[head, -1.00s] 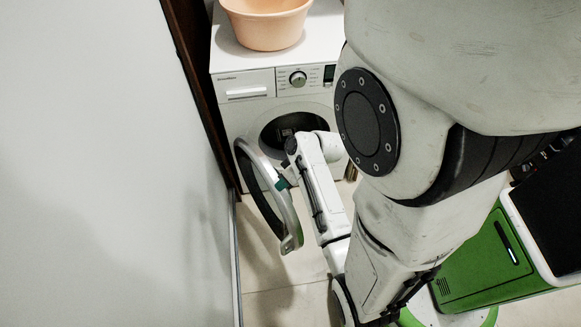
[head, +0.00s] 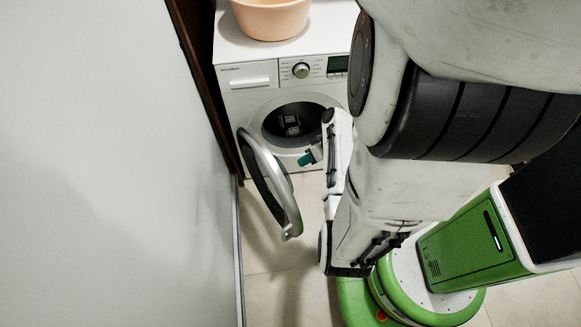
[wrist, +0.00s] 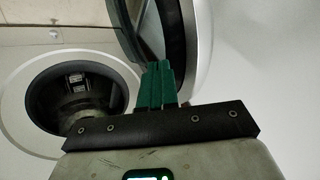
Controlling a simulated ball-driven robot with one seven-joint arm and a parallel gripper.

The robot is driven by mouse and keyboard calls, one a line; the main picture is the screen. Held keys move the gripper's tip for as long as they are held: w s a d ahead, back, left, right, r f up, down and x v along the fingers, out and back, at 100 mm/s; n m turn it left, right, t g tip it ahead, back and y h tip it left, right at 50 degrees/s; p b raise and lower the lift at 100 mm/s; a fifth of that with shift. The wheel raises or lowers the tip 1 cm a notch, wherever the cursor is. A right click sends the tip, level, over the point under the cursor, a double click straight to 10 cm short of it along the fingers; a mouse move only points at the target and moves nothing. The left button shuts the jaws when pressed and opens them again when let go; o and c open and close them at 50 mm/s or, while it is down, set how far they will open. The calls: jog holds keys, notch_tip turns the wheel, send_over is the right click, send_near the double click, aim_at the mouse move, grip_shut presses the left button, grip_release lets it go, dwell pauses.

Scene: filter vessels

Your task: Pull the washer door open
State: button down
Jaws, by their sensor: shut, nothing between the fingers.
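The washer (head: 238,107) is a white front loader at the back, left of my arm in the head view. Its round door (head: 286,192) stands wide open, swung out to the left toward the wall. The dark drum opening (head: 292,122) is in plain sight; it also shows at the left of the wrist view (wrist: 75,90). My gripper (head: 306,159) has green fingers, shut and empty. It is in front of the drum opening, to the right of the door and apart from it in the head view. In the wrist view the fingers (wrist: 156,82) overlap the door's edge (wrist: 190,60).
A peach basin (head: 271,18) stands on top of the washer. A pale wall (head: 100,170) with a dark edge is close on the left. Light floor tiles (head: 270,285) are clear in front of the door.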

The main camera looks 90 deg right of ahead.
jog(key=shift+w+a+f+p, duration=0.25)
jog(key=shift+w+f, duration=0.1)
jog(key=shift+w, duration=0.5)
jog(key=shift+w+a+f+p, duration=0.2)
jog(key=shift+w+a+f, duration=0.15)
jog(key=shift+w, duration=0.5)
jog(key=shift+w+a+f+p, duration=0.2)
jog(key=shift+w+f, duration=0.2)
jog(key=shift+w, duration=0.45)
